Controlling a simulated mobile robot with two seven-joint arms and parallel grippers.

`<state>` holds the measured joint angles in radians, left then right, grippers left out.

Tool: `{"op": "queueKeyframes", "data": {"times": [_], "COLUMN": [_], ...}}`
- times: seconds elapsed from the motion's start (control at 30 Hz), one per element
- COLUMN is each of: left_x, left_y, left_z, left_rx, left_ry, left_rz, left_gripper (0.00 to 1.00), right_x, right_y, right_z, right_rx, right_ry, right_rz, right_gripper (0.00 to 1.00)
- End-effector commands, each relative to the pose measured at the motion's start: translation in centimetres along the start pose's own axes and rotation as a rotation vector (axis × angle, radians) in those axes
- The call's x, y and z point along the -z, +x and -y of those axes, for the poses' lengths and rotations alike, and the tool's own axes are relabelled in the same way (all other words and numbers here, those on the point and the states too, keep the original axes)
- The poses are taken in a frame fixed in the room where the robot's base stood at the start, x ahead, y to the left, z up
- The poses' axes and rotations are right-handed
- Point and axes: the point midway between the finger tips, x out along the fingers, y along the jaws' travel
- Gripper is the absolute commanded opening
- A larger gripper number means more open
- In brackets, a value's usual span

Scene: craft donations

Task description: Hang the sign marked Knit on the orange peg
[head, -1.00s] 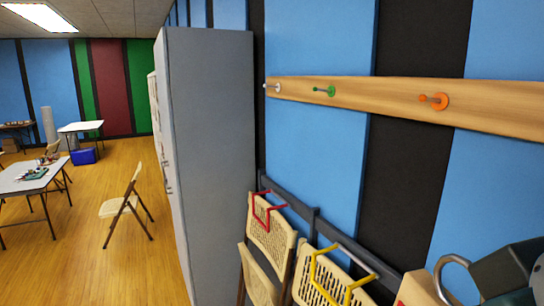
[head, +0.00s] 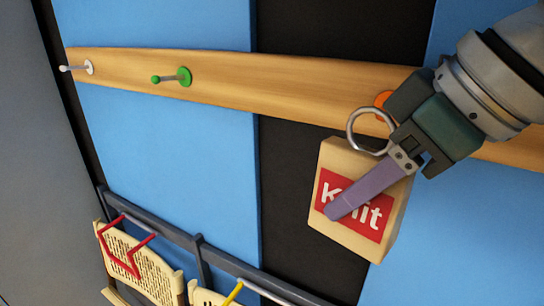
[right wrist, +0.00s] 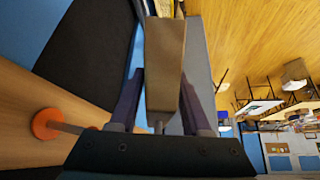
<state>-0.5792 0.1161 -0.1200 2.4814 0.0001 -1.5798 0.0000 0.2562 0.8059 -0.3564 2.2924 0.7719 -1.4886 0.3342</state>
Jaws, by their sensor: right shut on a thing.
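The sign marked Knit (head: 345,225) is a wooden block with a red label and a metal ring (head: 352,126) at its top. My right gripper (head: 355,195) is shut on it, one purple finger crossing the label. In the head view the ring is just left of and below the orange peg (head: 382,99), which is partly hidden behind the gripper. In the right wrist view the sign (right wrist: 165,65) shows edge-on between the fingers, and the orange peg (right wrist: 46,123) sticks out of the board at the left, apart from the sign. My left gripper is not in view.
The wooden peg board (head: 260,85) also carries a green peg (head: 183,77) and a white peg (head: 88,67). A grey cabinet (head: 35,170) stands at the left.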

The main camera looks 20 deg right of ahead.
Motion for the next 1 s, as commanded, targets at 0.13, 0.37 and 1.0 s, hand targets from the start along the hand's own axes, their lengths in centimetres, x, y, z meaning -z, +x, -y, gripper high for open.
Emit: {"op": "queueKeyframes", "data": {"times": [0.13,0.37,1.0], "left_x": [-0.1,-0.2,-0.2], "left_y": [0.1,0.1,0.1], "left_z": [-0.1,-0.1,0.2], "left_rx": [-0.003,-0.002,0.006], "left_ry": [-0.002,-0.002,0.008], "left_rz": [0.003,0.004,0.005], "left_gripper": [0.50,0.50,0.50], "right_x": [0.1,0.3,1.0], "right_y": [0.3,0.6,1.5], "right_z": [-0.9,-2.4,-6.4], "right_rx": [-0.004,-0.004,-0.003], "right_ry": [0.003,0.004,0.005], "right_rz": [0.000,0.000,-0.001], "right_gripper": [0.00,0.00,0.00]}}
